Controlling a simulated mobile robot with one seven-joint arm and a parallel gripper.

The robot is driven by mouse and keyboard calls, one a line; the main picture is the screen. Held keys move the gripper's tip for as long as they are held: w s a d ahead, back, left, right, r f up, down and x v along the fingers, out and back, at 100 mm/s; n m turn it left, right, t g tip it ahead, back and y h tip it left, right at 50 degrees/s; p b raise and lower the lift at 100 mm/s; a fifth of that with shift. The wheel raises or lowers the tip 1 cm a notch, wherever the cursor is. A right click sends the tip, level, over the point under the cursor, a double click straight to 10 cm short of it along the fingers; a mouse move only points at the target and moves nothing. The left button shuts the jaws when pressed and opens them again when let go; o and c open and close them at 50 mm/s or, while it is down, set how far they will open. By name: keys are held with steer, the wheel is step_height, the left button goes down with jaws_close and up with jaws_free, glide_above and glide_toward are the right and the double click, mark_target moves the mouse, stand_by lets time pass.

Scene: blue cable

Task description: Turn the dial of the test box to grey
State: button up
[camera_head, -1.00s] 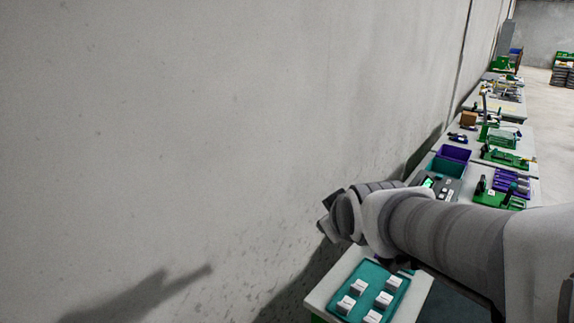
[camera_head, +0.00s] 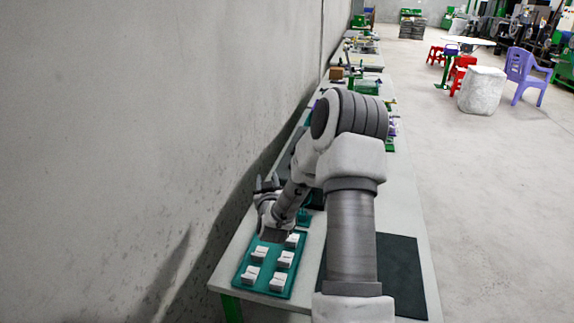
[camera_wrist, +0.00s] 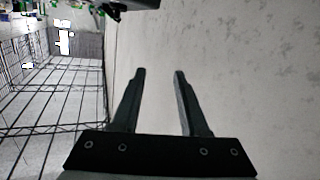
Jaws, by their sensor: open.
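My gripper (camera_head: 267,184) is at the wall side of the bench, above the far end of a teal tray. In the wrist view its two dark fingers (camera_wrist: 160,74) are spread apart with nothing between them. The wrist view faces the grey wall and room structure, with no dial in it. The test box cannot be made out in the head view now; my arm covers much of the bench where it could be.
The teal tray (camera_head: 240,279) holds several white blocks at the near end of the bench (camera_head: 421,223). A dark mat (camera_head: 402,270) lies to its right. The wall (camera_head: 150,120) runs close along the left. Open floor (camera_head: 480,200) lies to the right, with a purple chair (camera_head: 527,68) farther off.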

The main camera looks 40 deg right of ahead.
steer(key=s+d+f+m+g+h, duration=0.1)
steer(key=s+d+f+m+h, duration=0.25)
steer(key=d+f, duration=0.2)
steer(key=x, duration=1.8)
steer(key=shift+b, duration=0.35)
jaws_close()
